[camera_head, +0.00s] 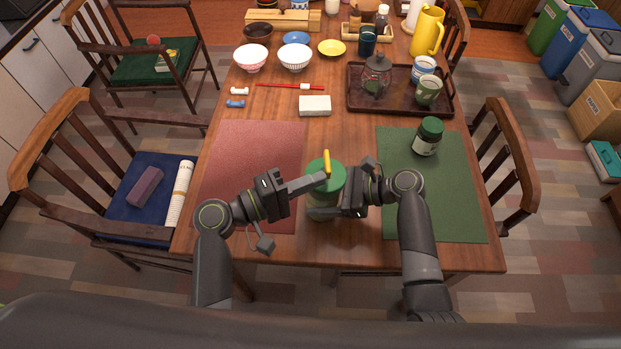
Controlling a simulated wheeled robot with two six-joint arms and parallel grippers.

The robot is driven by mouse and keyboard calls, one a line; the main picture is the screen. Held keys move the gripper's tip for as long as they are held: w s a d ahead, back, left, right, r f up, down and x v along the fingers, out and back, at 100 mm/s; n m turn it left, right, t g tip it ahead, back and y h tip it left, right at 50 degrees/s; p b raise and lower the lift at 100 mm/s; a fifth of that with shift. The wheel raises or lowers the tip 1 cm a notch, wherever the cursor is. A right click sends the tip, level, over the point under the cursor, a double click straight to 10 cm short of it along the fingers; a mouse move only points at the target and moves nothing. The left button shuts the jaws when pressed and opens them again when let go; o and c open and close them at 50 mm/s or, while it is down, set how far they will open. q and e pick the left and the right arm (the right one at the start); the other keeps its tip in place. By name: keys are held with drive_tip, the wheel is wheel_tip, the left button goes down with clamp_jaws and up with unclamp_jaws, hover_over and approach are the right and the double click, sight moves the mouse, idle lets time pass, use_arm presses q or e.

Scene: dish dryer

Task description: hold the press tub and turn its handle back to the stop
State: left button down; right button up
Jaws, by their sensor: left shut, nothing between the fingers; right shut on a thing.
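The press tub (337,183) stands near the front edge of the table, between the two placemats. It has a green lid and a paler body, with a yellow handle (327,163) standing up at the lid's far side. My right gripper (324,211) is shut on the tub's body from the right and near side. My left gripper (322,179) is shut and empty. Its fingertips reach over the lid from the left, close to the handle; I cannot tell whether they touch it. My grippers hide much of the tub's body and part of the lid.
A red placemat (235,165) lies left and a green placemat (450,205) right, with a green-lidded jar (427,137) on it. A white block (315,105) and a brown tray (400,104) with a glass jar and cups stand behind. Bowls stand farther back.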

drive_tip(key=shift+a, duration=0.2)
use_arm(q)
drive_tip(key=s+a, duration=0.5)
drive_tip(key=s, duration=0.5)
drive_tip(key=shift+s+a, duration=0.15)
drive_tip(key=shift+s, duration=0.1)
use_arm(e)
drive_tip(key=shift+d+f, duration=0.1)
drive_tip(key=o, duration=1.5)
drive_tip(key=shift+o, duration=0.2)
